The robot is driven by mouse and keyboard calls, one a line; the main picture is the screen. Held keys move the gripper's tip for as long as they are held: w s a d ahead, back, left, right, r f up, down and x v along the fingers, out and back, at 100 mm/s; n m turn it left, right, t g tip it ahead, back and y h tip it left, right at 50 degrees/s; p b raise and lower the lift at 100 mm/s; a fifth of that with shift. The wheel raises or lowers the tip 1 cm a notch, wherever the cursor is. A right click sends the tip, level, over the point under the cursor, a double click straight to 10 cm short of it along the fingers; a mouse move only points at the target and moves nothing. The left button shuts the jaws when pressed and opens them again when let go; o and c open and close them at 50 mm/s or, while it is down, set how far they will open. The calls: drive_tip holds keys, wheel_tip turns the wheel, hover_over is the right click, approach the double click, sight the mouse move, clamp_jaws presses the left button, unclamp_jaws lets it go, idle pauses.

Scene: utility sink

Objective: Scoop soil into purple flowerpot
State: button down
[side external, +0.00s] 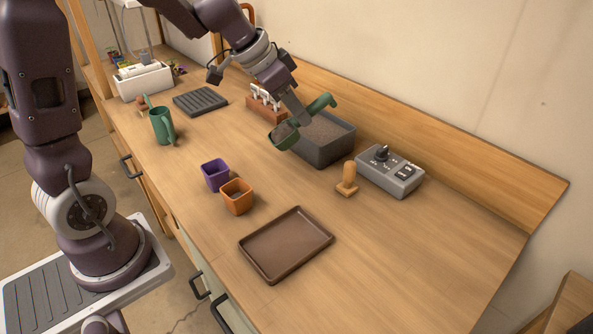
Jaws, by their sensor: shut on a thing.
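My gripper (299,115) is shut on a green scoop (283,138) and holds it above the left side of the dark grey soil bin (325,152). Dark material that looks like soil shows in the scoop's bowl, and its handle extends up to the right. Soil (328,128) shows inside the bin. The purple flowerpot (215,176) stands upright on the bench, left of and nearer the front than the scoop. An orange-brown pot (237,197) stands close beside it. The inside of the purple pot looks dark; its contents cannot be told.
A brown tray (243,243) lies at the front. A wooden stamp-like piece (347,182) and a grey control box (390,172) stand right of the bin. Bench between scoop and purple pot is clear.

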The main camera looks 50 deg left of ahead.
drive_tip(key=s+a+f+n+g+h, duration=0.1)
drive_tip(key=s+a+f+g+h, duration=0.1)
drive_tip(key=s+a+f+h, duration=0.2)
drive_tip(key=s+a+f+n+g+h, duration=0.1)
drive_tip(key=s+a+f+g+h, duration=0.2)
drive_tip(key=a, duration=1)
wheel_tip(320, 180, down, 3)
drive_tip(key=h, duration=0.5)
drive_tip(key=shift+s+a+r+n+g, duration=0.2)
drive_tip(key=shift+s+n+g, duration=0.1)
drive_tip(key=shift+s, duration=0.1)
wheel_tip(320, 180, up, 4)
idle(0.6)
drive_tip(key=shift+d, duration=0.1)
